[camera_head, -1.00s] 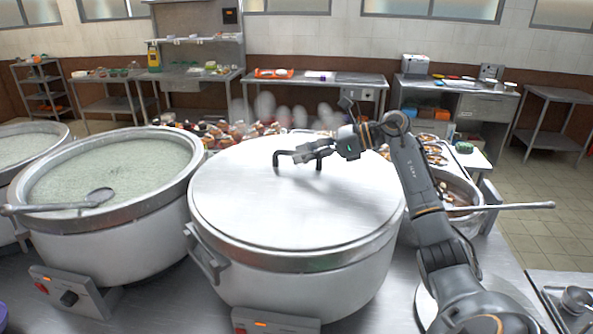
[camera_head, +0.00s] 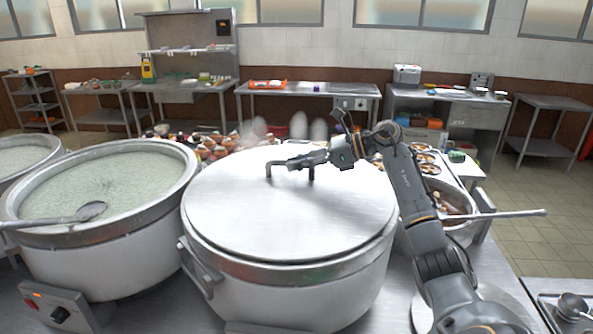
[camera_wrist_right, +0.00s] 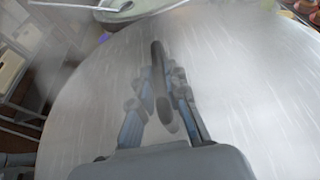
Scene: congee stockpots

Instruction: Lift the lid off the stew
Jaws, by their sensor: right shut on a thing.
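A large round steel lid (camera_head: 285,215) covers the big middle stockpot (camera_head: 292,294); it looks flat, and I cannot tell whether there is a gap under it. The lid also fills most of the right wrist view (camera_wrist_right: 235,75). Its dark bar handle (camera_head: 269,169) stands near the far half of the lid. My right gripper (camera_head: 306,159) reaches in from the right and is shut on this handle. In the right wrist view the fingers (camera_wrist_right: 160,95) lie on both sides of the handle (camera_wrist_right: 159,70). The stew inside the pot is hidden. My left gripper is not in view.
An open pot of pale green congee (camera_head: 104,192) with a ladle (camera_head: 88,212) stands close on the left. A smaller open pot (camera_head: 462,233) with a long handle sticking out is at the right. Several food items (camera_head: 215,146) lie behind the lid, with steam above.

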